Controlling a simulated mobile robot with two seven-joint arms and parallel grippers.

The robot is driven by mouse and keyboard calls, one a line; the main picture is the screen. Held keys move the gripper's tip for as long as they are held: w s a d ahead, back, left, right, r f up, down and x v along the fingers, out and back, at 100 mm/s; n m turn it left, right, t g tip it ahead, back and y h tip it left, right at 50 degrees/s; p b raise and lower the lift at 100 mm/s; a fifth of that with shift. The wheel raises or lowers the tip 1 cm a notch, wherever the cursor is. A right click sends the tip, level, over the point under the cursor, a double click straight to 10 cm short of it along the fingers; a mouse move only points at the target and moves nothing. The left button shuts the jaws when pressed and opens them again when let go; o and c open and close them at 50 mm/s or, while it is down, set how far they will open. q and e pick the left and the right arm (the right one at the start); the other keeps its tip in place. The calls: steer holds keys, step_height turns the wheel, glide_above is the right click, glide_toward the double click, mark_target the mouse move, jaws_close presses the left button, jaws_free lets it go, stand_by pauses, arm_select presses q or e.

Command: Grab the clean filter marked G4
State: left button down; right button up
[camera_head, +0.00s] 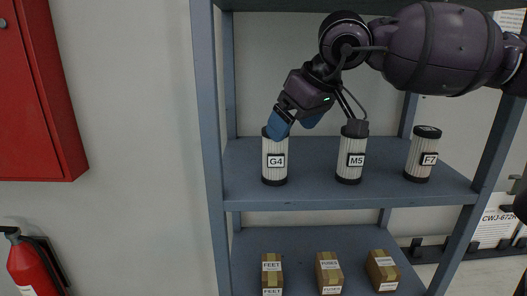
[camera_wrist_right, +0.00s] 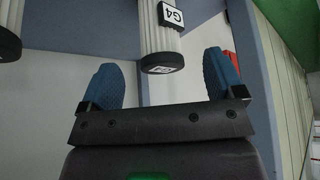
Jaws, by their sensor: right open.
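The filter marked G4 (camera_head: 275,162) is a white pleated cylinder with dark end caps, upright at the left end of the middle shelf. My right gripper (camera_head: 292,124) reaches in from the right, with its blue fingers at the top of this filter. In the right wrist view the right gripper (camera_wrist_right: 165,82) is open, and the G4 filter (camera_wrist_right: 160,30) shows between and beyond its fingers. I cannot tell whether a finger touches it. The filters marked M5 (camera_head: 351,158) and F7 (camera_head: 422,155) stand to its right. My left gripper is not in view.
The blue-grey shelf (camera_head: 315,195) has an upright post (camera_head: 207,120) left of G4. Several cardboard boxes (camera_head: 328,270) stand on the shelf below. A red cabinet (camera_head: 35,95) and a fire extinguisher (camera_head: 30,268) are at the left.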

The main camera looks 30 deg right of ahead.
mark_target(274, 154)
steer(key=shift+w+f, duration=0.1)
steer(key=shift+f, duration=0.5)
steer(key=shift+w+r+x, duration=0.1)
steer(key=shift+w+x, duration=0.05)
steer(key=shift+x, duration=0.75)
steer(key=shift+w+r+x, duration=0.1)
steer(key=shift+w+x, duration=0.05)
steer(key=shift+x, duration=0.8)
steer(key=shift+w+r+x, duration=0.1)
steer(key=shift+w+x, duration=0.05)
steer(key=shift+x, duration=0.75)
steer(key=c, duration=1.1)
steer(key=shift+o, duration=0.2)
